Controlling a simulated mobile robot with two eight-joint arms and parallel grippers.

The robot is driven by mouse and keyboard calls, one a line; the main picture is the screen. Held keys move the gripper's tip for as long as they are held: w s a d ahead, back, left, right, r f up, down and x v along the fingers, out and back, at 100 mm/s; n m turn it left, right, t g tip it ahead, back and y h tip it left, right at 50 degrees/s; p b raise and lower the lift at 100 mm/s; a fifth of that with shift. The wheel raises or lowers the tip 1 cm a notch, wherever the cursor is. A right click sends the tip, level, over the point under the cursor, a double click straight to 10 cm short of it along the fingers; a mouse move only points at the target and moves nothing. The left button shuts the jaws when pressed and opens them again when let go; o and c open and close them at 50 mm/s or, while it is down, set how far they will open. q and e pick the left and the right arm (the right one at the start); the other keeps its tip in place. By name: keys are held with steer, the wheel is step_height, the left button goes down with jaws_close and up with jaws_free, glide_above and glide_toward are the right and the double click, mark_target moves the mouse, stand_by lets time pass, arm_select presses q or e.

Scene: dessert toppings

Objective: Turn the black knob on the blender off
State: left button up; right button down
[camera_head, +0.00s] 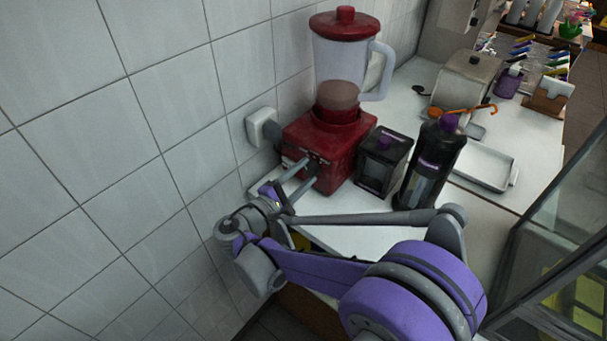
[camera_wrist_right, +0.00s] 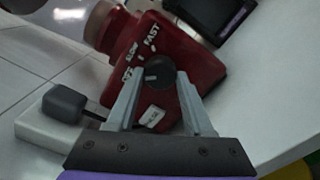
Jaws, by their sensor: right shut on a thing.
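The red blender (camera_head: 335,140) stands against the tiled wall with its lidded jar upright on the base. My right gripper (camera_head: 308,172) reaches the front of that base. In the right wrist view, its two fingers are closed around the black knob (camera_wrist_right: 160,72), one on each side. A light mark on the knob points left, towards the OFF label (camera_wrist_right: 128,75). SLOW (camera_wrist_right: 132,53) and FAST (camera_wrist_right: 151,36) are printed further round the dial. In the head view the fingers largely hide the knob. My left gripper is not in view.
A wall socket with a plug (camera_head: 262,129) is left of the blender. A black box (camera_head: 382,160) and a dark bottle (camera_head: 432,160) stand close on its right. A white tray (camera_head: 484,166) lies further right. A glass panel (camera_head: 560,220) is at the lower right.

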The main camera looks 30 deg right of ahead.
steer(key=shift+n, duration=0.4)
steer(key=shift+c, duration=1.4)
jaws_free()
steer(key=shift+a, duration=0.1)
steer(key=v, duration=1)
steer(key=shift+s+a, duration=0.2)
steer(key=shift+a, duration=0.05)
